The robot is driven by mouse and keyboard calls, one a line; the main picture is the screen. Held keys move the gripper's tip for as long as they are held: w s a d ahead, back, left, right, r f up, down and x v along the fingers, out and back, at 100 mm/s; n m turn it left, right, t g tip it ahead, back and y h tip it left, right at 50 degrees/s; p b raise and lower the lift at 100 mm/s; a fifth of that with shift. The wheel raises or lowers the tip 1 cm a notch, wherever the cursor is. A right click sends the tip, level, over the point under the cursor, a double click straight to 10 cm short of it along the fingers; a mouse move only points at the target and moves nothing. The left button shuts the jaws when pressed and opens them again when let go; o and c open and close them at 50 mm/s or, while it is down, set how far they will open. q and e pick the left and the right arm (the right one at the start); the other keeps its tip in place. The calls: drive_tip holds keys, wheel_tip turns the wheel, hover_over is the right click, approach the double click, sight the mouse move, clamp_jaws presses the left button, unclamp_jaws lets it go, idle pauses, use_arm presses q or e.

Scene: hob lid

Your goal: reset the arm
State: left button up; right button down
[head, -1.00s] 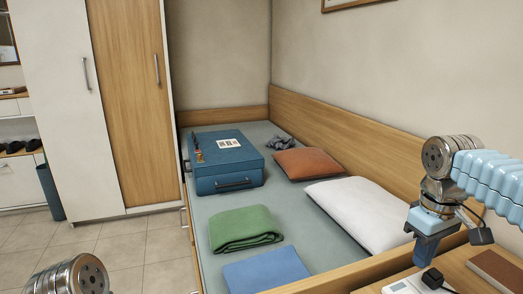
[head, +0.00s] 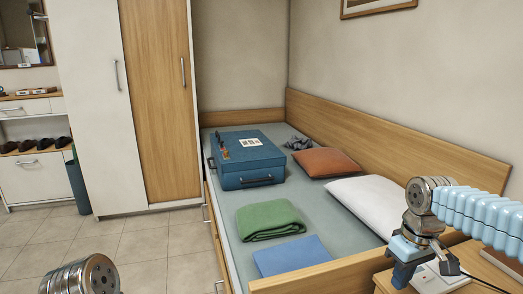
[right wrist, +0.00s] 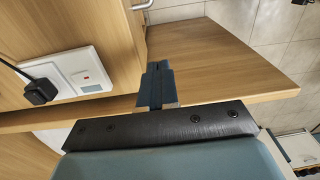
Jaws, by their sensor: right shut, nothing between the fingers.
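My right arm comes in from the right in the head view. My right gripper (head: 401,276) hangs down by the wooden surface at the lower right. In the right wrist view its dark fingers (right wrist: 157,85) are shut together with nothing between them, in front of a wooden board. My left gripper is out of view; only a round metal joint of my left arm shows at the bottom left of the head view.
A bed holds a blue suitcase (head: 246,162), green cloth (head: 269,220), blue cloth (head: 292,257), orange cushion (head: 325,162) and white pillow (head: 368,203). A white socket plate (right wrist: 85,70) with a black plug (right wrist: 40,91) is near my right gripper. Tiled floor (head: 150,245) is clear at left.

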drive_tip(key=w+a+f+y, duration=0.1)
drive_tip(key=a+f, duration=0.4)
drive_tip(key=f, duration=0.6)
drive_tip(key=w+a+f+y, duration=0.1)
drive_tip(key=a+f, duration=0.4)
drive_tip(key=f, duration=0.5)
drive_tip(key=s+a+f+m, duration=0.1)
drive_tip(key=s+a+f, duration=0.2)
drive_tip(key=s+f, duration=0.2)
drive_tip(key=s+a+f+m+y, duration=0.1)
drive_tip(key=s+a+f+m, duration=0.1)
drive_tip(key=s+f, duration=0.3)
drive_tip(key=s+a+f+m, duration=0.2)
drive_tip(key=s+a+f, duration=0.2)
drive_tip(key=f, duration=0.5)
drive_tip(key=shift+s+a+f+y, duration=0.3)
drive_tip(key=shift+s+a, duration=0.1)
drive_tip(key=shift+s, duration=0.7)
